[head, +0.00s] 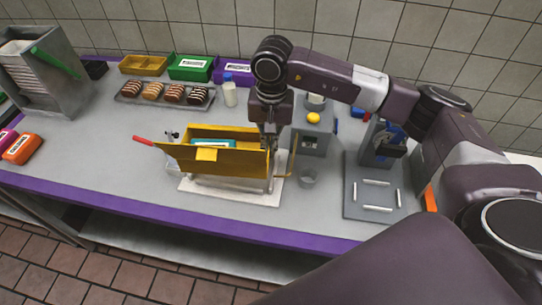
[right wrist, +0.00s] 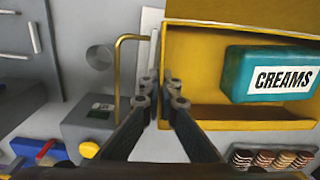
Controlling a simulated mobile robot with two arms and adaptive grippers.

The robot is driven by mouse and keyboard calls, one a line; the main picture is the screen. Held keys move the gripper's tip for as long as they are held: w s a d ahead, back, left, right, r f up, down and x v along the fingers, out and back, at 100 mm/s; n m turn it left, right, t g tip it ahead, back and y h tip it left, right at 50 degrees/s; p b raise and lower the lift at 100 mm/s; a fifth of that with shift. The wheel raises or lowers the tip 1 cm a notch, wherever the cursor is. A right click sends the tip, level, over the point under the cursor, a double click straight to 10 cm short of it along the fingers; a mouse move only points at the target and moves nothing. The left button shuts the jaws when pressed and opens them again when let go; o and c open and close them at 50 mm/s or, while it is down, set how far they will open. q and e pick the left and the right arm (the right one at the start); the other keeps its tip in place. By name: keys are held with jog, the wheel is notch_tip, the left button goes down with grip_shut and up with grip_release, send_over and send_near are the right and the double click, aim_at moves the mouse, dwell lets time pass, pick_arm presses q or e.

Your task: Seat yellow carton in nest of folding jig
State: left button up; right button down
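The open yellow carton (head: 225,160) is over the pale base of the folding jig (head: 272,198), with a teal CREAMS pack (right wrist: 275,75) inside it. The front flap leans outward. My right gripper (head: 268,132) is at the carton's right end. In the right wrist view its fingertips (right wrist: 161,90) are close together on either side of the carton's end wall (right wrist: 166,58). The jig's brass bar (right wrist: 122,65) stands beside the fingers. The carton's underside is hidden, so I cannot tell whether it rests fully in the nest. My left gripper is out of view.
A red handle (head: 144,141) sticks out left of the carton. A small clear cup (head: 308,179) and a grey device (head: 310,140) stand to the right. A tray of cakes (head: 160,103) and a white bottle (head: 230,95) are behind.

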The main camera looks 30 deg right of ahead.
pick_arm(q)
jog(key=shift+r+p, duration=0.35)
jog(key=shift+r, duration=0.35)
pick_arm(e)
jog(key=shift+w+d+f+m, duration=0.35)
jog(key=shift+w+d+m, duration=0.25)
jog(key=shift+w+d, duration=0.15)
pick_arm(q)
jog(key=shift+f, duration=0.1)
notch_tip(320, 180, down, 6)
jog(key=b, duration=0.6)
pick_arm(e)
notch_tip(320, 180, down, 6)
jog(key=shift+r, duration=0.1)
pick_arm(q)
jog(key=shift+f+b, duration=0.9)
jog(key=shift+b, duration=0.1)
dwell(0.3)
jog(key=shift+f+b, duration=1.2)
pick_arm(e)
jog(key=shift+f, duration=1.15)
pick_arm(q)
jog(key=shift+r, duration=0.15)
pick_arm(e)
jog(key=shift+r, duration=0.25)
